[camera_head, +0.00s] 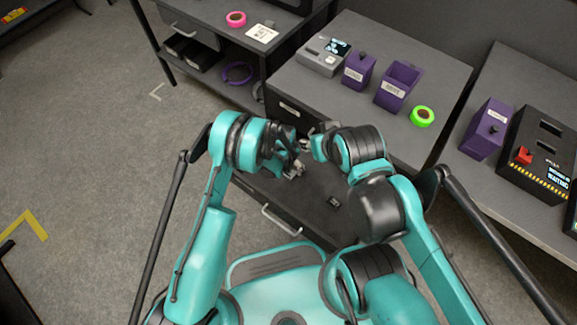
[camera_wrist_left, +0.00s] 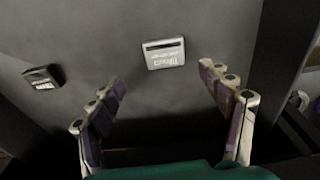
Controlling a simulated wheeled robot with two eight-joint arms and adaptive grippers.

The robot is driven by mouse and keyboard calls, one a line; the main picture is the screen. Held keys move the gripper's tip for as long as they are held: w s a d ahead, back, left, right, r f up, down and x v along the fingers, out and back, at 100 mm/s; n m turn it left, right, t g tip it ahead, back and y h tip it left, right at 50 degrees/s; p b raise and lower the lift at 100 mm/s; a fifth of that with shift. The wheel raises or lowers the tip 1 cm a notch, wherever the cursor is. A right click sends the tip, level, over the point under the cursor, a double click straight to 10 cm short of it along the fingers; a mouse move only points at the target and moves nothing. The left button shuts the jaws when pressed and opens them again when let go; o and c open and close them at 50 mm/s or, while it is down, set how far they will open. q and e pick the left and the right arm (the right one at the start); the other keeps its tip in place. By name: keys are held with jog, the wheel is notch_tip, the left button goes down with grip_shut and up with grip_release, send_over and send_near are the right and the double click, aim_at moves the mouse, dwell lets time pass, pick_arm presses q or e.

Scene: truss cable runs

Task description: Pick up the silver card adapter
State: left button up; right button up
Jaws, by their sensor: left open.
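The silver card adapter (camera_wrist_left: 164,54) is a small flat light-grey piece with printed text. It lies on the dark drawer floor in the left wrist view, just beyond and between my left fingertips. My left gripper (camera_wrist_left: 162,80) is open and empty, with a gap between each finger and the adapter. In the head view my left gripper (camera_head: 293,169) reaches down into the open drawer, and I cannot make out the adapter there. My right gripper (camera_head: 306,146) is close beside the left wrist, mostly hidden by its own arm, so its jaws are unclear.
A black card-like piece (camera_wrist_left: 42,77) lies to the left in the drawer; it also shows in the head view (camera_head: 333,202). The drawer walls bound the space. On the desk above stand a grey device (camera_head: 322,55), purple holders (camera_head: 397,87) and a green tape roll (camera_head: 422,117).

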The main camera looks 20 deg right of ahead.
aim_at(288, 171)
pick_arm(q)
notch_tip(288, 171, down, 2)
jog(key=shift+f+b, duration=0.1)
jog(key=shift+b, duration=0.25)
jog(key=f+b, duration=0.1)
jog(key=f, duration=0.1)
jog(key=w+f+b, duration=0.1)
jog(key=f, duration=0.1)
jog(key=shift+f+b, duration=0.35)
jog(key=shift+f, duration=0.05)
jog(key=shift+r, duration=0.1)
jog(key=c, duration=1.2)
